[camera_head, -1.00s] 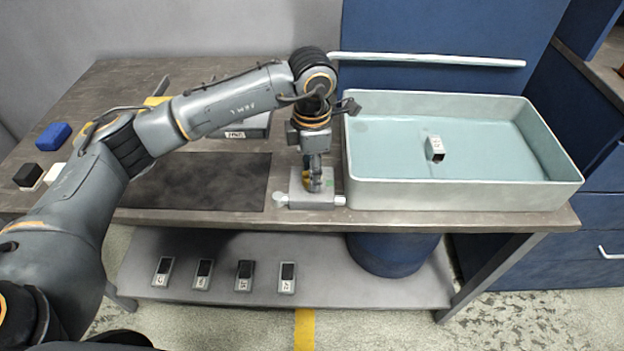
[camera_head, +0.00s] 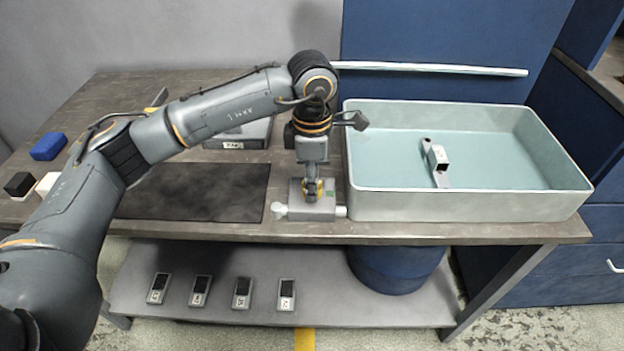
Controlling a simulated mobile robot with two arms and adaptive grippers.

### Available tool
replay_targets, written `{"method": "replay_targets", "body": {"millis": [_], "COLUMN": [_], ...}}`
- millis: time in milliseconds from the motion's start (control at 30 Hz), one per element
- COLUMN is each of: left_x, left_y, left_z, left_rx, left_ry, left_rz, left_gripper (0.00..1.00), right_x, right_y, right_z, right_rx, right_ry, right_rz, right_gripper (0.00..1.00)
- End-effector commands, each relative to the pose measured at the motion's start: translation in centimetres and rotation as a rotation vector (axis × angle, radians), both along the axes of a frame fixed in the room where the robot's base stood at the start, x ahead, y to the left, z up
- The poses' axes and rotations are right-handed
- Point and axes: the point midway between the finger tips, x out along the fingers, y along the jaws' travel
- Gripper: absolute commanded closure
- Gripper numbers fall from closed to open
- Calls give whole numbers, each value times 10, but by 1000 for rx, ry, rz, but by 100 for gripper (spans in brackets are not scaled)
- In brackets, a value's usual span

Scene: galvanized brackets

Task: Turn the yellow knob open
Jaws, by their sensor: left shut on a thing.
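The yellow knob (camera_head: 319,190) sits on top of a small grey valve block (camera_head: 325,211) near the table's front edge, left of the large tray. Pale round pipe ends stick out from both sides of the block. My left gripper (camera_head: 311,190) points straight down and is shut on the knob, covering most of it. How far the knob is turned cannot be told. My right gripper is not in view.
A large pale tray (camera_head: 470,205) stands right of the block, with a grey bracket (camera_head: 438,158) inside. A dark mat (camera_head: 190,190) lies left. Blue (camera_head: 48,146), black and white blocks lie far left. Several small devices sit on the lower shelf (camera_head: 380,310).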

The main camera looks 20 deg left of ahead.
Motion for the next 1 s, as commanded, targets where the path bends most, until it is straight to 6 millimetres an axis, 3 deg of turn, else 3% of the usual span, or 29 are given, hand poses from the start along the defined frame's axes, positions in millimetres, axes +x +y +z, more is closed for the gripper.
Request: {"method": "replay_targets", "body": {"millis": [33, 67, 167, 567, 1000], "left_x": [0, 0, 0, 1, 1], "left_y": [0, 0, 0, 0, 0], "left_z": [0, 0, 0, 7, 91], "left_rx": [0, 0, 0, 0, -1], "left_ry": [-1, -1, -1, -2, -4], "left_rz": [-1, -1, 0, 0, 1], "left_gripper": [93, 58, 39, 39, 39], "right_x": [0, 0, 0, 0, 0], "right_y": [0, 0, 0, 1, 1], "right_z": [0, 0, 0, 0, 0], "right_rx": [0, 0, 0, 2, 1], "right_ry": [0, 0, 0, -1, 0], "right_rz": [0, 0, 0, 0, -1], "right_gripper": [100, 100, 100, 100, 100]}}
